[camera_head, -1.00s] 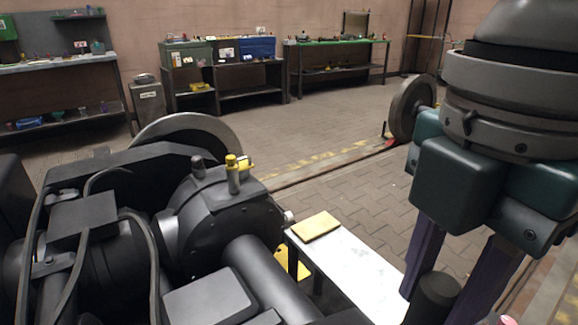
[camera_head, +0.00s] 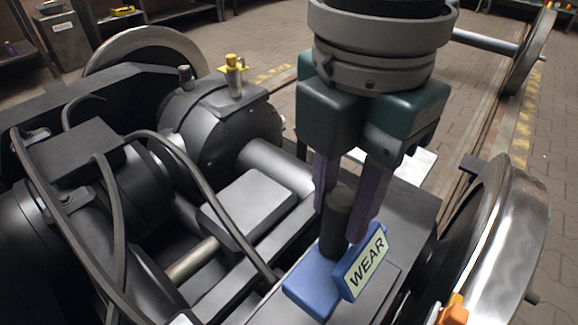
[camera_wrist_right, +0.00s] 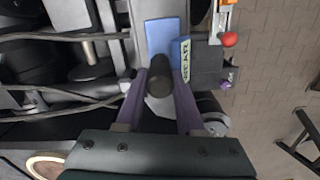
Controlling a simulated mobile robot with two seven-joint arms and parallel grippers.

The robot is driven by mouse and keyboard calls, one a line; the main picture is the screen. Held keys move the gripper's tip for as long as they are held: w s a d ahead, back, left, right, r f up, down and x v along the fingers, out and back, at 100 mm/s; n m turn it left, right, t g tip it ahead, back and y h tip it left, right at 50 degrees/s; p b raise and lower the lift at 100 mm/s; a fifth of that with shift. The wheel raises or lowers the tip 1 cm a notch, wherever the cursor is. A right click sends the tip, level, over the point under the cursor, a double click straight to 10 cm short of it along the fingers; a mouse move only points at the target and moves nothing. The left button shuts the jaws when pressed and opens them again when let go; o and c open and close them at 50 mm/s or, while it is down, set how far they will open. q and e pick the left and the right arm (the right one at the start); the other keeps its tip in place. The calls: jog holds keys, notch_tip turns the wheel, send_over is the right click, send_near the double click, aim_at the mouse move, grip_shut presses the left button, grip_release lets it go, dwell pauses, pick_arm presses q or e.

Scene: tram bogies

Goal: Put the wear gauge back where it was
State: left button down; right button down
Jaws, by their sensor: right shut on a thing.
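The wear gauge has a blue base (camera_head: 311,285), a raised blue block with a pale WEAR label (camera_head: 366,262) and a dark round handle. My right gripper (camera_head: 338,224) points down and is shut on the handle, one purple finger on each side. The gauge is over the flat dark top of the bogie frame (camera_head: 405,215), near the shiny wheel. I cannot tell whether its base touches the frame. In the right wrist view the handle (camera_wrist_right: 160,78) sits between the fingers, with the blue base (camera_wrist_right: 162,36) beyond. My left gripper is not in view.
A shiny wheel (camera_head: 510,230) stands right of the frame, with an orange part (camera_head: 452,312) low in front of it. Black hoses (camera_head: 185,165) and a motor housing with a yellow cap (camera_head: 235,65) lie left. A white bench (camera_head: 421,160) shows partly behind my gripper.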

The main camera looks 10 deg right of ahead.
aim_at(330, 254)
notch_tip(330, 254, down, 9)
jog(key=shift+r+b, duration=0.2)
jog(key=shift+b, duration=0.95)
jog(key=shift+a+f+b, duration=0.1)
jog(key=shift+f+b, duration=0.75)
jog(key=shift+f, duration=1.25)
jog(key=shift+f, duration=0.1)
jog(key=c, duration=0.5)
grip_release()
